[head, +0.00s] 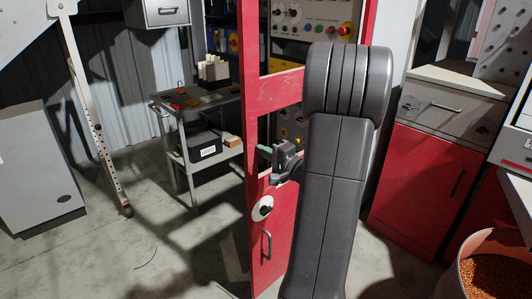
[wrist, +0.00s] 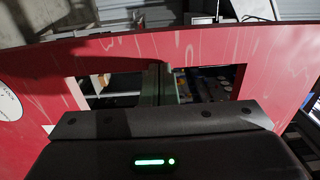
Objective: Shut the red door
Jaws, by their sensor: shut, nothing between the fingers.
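The red door (head: 272,92) stands open at an angle in the middle of the head view, with a window-like opening, a black handle (head: 266,245) and a round white-and-black disc (head: 262,208) low on it. My gripper (head: 265,152) is shut and empty at the door's opening, just above the disc. My arm hides the door's right part. In the wrist view the red door (wrist: 245,50) fills the width, and the fingers of my gripper (wrist: 160,80) line up with its opening. I cannot tell whether they touch the door.
A control panel (head: 313,28) with knobs and buttons is behind the door. A grey cart (head: 190,150) stands to its left. A red-fronted cabinet (head: 415,180) and a bin of copper-coloured scrap (head: 492,275) are at the right. The floor (head: 150,240) at front left is mostly clear.

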